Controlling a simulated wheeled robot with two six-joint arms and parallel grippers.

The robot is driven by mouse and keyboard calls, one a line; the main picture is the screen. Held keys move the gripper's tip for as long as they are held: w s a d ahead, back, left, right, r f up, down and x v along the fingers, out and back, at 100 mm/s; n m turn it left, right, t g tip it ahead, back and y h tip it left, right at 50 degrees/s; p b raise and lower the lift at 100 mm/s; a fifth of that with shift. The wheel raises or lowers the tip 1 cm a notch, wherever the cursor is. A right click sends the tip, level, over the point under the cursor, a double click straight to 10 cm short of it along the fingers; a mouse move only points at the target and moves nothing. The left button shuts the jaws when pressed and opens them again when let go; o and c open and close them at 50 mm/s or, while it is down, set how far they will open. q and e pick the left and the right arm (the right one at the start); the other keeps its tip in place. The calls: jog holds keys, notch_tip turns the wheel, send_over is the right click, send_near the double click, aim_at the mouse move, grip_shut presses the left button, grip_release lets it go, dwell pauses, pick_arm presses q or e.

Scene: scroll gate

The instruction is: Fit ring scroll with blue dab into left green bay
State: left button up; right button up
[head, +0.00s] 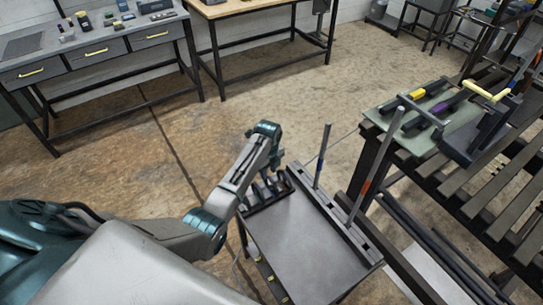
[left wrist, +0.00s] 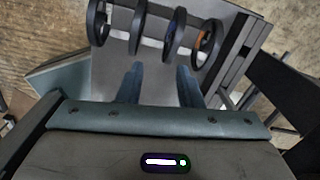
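Several dark rings stand upright in a dark rack (head: 265,197) at the left edge of a small grey table (head: 300,245). In the left wrist view, a ring with a blue dab (left wrist: 174,34) is third from the left, beside a ring with an orange dab (left wrist: 208,45). My left gripper (head: 268,178) is over the rack. In the left wrist view its two fingers (left wrist: 160,75) are apart with nothing between them, pointing toward the middle rings. I cannot make out a left green bay. My right gripper is out of view.
A dark rail (head: 340,222) with two upright posts, one banded blue (head: 319,172) and one red (head: 365,187), runs along the table's right side. A slatted bench (head: 480,190) with a green mat (head: 386,117) and tools stands right. The table's middle is clear.

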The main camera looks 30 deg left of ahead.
aim_at(272, 180)
pick_arm(q)
jog(key=w+f+b, duration=0.1)
jog(key=b, duration=0.1)
jog(key=f+m+b, duration=0.1)
jog(key=f+b, duration=0.1)
jog(key=b, duration=0.1)
jog(key=w+f+m+b, duration=0.1)
jog(key=f+b, duration=0.1)
jog(key=b, duration=0.1)
jog(key=shift+w, duration=0.3)
jog(key=shift+f+b, duration=0.95)
jog(key=shift+f, duration=1.1)
jog(key=shift+c, duration=0.2)
grip_shut()
jog(key=shift+r, duration=0.2)
jog(key=shift+r+p, duration=1.35)
jog(key=shift+p, duration=0.45)
